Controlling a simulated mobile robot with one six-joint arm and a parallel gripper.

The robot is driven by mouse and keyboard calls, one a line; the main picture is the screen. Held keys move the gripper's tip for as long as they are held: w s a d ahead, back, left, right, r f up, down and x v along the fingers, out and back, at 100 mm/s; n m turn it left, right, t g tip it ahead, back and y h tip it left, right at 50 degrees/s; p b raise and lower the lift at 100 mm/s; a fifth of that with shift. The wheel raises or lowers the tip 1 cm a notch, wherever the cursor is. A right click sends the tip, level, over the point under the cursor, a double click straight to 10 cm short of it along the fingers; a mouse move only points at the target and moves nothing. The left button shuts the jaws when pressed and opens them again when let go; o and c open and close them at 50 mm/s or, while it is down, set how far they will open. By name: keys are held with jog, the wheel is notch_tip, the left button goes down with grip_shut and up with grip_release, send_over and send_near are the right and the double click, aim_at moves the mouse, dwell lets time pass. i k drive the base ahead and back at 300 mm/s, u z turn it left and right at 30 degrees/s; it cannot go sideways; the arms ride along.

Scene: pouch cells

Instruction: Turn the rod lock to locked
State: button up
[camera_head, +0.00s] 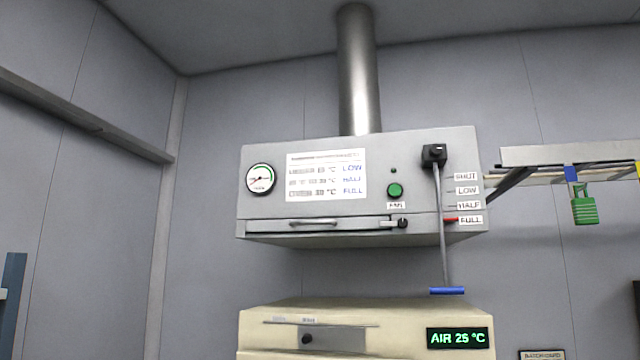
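A thin metal rod (441,230) hangs at the right of the grey wall box. A black block with a small knob (434,155) sits at the rod's top; it looks like the rod lock, but I cannot tell whether it is locked. A blue bar handle (447,291) is at the rod's lower end. A red pointer (450,219) on the rod is level with the FULL label (470,220), below the labels SHUT, LOW and HALF. My gripper is not in view.
The grey box (270,217) carries a gauge (261,179), a green button (395,190) and a front bar with a black knob (403,223). A cream unit (262,335) reading AIR 25 °C stands below. A shelf (560,157) with a green padlock (584,210) is at right.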

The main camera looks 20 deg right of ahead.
aim_at(435, 151)
jog(key=z, duration=0.25)
jog(key=i, duration=0.85)
jog(key=z, duration=0.55)
